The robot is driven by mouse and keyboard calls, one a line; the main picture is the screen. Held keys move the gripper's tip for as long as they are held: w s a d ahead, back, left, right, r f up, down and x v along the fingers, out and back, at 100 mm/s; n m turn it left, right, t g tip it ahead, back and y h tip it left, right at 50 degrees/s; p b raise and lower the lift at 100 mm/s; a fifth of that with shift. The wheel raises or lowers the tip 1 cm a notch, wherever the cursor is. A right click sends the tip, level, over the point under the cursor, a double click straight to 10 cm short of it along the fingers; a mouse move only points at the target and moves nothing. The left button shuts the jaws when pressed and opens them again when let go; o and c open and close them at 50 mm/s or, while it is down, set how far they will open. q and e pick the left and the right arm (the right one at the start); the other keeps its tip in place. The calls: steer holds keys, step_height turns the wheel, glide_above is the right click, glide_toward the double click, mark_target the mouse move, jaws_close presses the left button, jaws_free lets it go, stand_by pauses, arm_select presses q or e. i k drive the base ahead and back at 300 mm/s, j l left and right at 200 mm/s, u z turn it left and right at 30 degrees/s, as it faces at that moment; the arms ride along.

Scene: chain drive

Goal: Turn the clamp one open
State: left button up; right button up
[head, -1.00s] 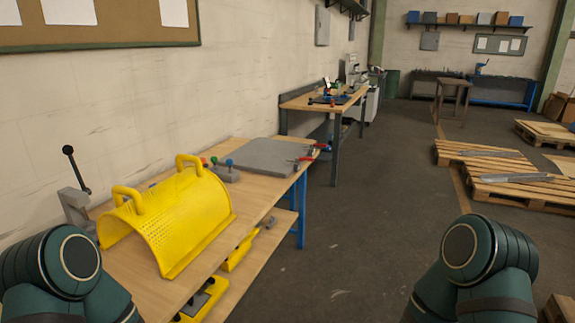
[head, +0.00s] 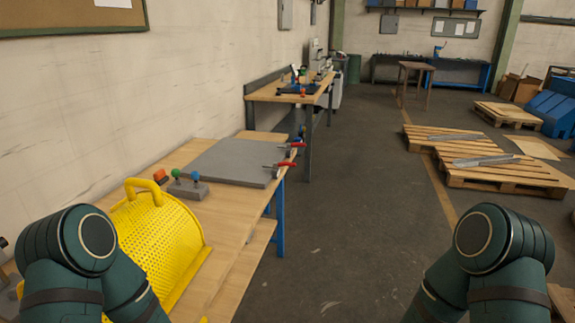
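Two small clamps with red handles sit at the right edge of a grey plate (head: 232,160) on the near wooden workbench. The nearer clamp (head: 279,166) is at the plate's right corner, and the farther clamp (head: 293,146) is just behind it. I cannot tell which is clamp one, nor whether either is open or closed. Teal links of both my arms show at the lower left and lower right, well short of the clamps. Neither gripper is in view.
A yellow perforated guard (head: 160,240) stands on the near bench. Behind it is a grey block with coloured knobs (head: 187,189). A second bench (head: 288,93) stands farther along the wall. Wooden pallets (head: 490,170) lie at right. The floor (head: 350,215) between is clear.

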mark_target(287, 165)
steer(key=i+l, duration=0.3)
steer(key=i, duration=0.2)
steer(key=i+l, duration=0.25)
steer(key=i, duration=0.2)
steer(key=i+l, duration=0.3)
steer(key=i, duration=0.2)
steer(key=i+l, duration=0.25)
steer(key=i, duration=0.2)
steer(key=u, duration=0.05)
